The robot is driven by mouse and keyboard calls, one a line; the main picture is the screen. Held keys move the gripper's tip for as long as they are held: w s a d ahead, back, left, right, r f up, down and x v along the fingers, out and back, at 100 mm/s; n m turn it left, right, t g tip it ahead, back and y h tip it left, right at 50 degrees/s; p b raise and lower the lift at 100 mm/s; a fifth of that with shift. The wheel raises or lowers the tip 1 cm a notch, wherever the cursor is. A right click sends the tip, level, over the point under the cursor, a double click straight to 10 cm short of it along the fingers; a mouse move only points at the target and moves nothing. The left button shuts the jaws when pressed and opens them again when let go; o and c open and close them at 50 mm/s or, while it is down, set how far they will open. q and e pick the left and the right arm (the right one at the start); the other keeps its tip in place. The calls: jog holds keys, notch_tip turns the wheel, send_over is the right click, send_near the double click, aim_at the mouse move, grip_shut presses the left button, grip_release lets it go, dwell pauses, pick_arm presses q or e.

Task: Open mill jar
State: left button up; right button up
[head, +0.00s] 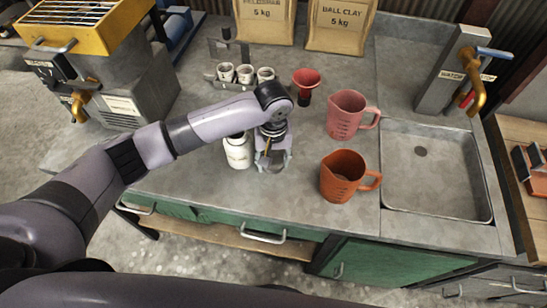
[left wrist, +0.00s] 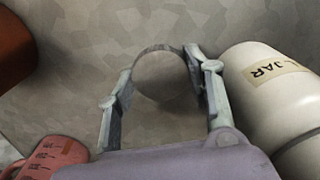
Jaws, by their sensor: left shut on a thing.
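The white mill jar (head: 238,152) stands upright on the grey counter, left of my left gripper. Its top is partly hidden by my left arm in the head view. In the left wrist view the jar (left wrist: 275,95), labelled "JAR", lies to the right, close beside the right finger. My left gripper (head: 273,160) points down over the counter, shut on a round grey disc (left wrist: 165,72) that looks like a lid. The disc sits between the two fingertips (left wrist: 163,88); its colour blends with the counter, so its exact form is unclear. My right gripper is not in view.
A pink jug (head: 347,115) and an orange-brown jug (head: 343,178) stand right of my gripper. A red funnel (head: 306,82) and a rack of small cups (head: 227,72) stand behind. The sink (head: 440,165) is at right. The counter's front edge is close.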

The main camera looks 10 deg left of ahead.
aim_at(274, 162)
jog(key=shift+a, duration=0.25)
pick_arm(q)
jog(key=shift+f, duration=0.1)
jog(key=o, duration=1)
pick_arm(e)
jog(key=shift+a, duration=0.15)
pick_arm(q)
notch_tip(274, 162, up, 12)
jog(key=b, duration=0.1)
jog(key=shift+r, duration=0.2)
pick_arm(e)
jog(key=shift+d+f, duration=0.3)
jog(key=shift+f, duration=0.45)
